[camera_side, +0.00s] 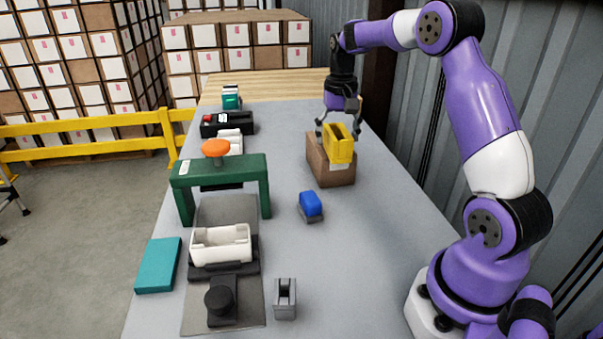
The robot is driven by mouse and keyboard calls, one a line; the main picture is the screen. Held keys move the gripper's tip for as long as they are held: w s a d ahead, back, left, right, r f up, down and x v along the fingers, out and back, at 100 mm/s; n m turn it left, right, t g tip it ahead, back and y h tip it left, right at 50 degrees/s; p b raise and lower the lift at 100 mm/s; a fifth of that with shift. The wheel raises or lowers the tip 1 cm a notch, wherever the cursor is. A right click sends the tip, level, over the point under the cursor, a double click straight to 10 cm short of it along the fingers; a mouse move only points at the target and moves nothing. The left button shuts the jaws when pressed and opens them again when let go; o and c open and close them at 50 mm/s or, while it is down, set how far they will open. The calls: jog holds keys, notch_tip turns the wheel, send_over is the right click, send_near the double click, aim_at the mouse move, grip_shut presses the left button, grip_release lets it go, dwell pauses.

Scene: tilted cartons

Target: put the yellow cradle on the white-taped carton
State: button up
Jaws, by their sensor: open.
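The yellow cradle (339,146) is at a brown carton (322,171) toward the back right of the table. A patch of white tape (340,167) shows on the carton's front face, just below the cradle. The cradle appears to rest on the carton's top, standing upright; its underside contact is hard to make out. My gripper (340,131) is above the cradle, pointing down, with its fingers spread on either side of it. The fingers look apart from the cradle's sides.
A green bridge-shaped frame (222,172) stands at left, with an orange knob (215,148) behind it. A white cradle (220,245) sits in a dark fixture in front. A blue-topped block (311,205), grey bracket (285,298) and teal box (158,265) stand nearby. The table's right side is clear.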

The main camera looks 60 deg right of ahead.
jog(key=a+r+n, duration=0.1)
jog(key=a+r, duration=0.3)
jog(key=r, duration=0.9)
jog(key=s+a+f+n+t, duration=0.2)
jog(key=s+a+f+n, duration=0.1)
jog(key=s+a, duration=0.3)
jog(key=s+a+f+n+t, duration=0.3)
jog(key=s+a+n, duration=0.2)
jog(key=a, duration=0.5)
jog(key=shift+s+a+f+t, duration=0.2)
jog(key=shift+s+a+t, duration=0.1)
jog(key=shift+s, duration=0.7)
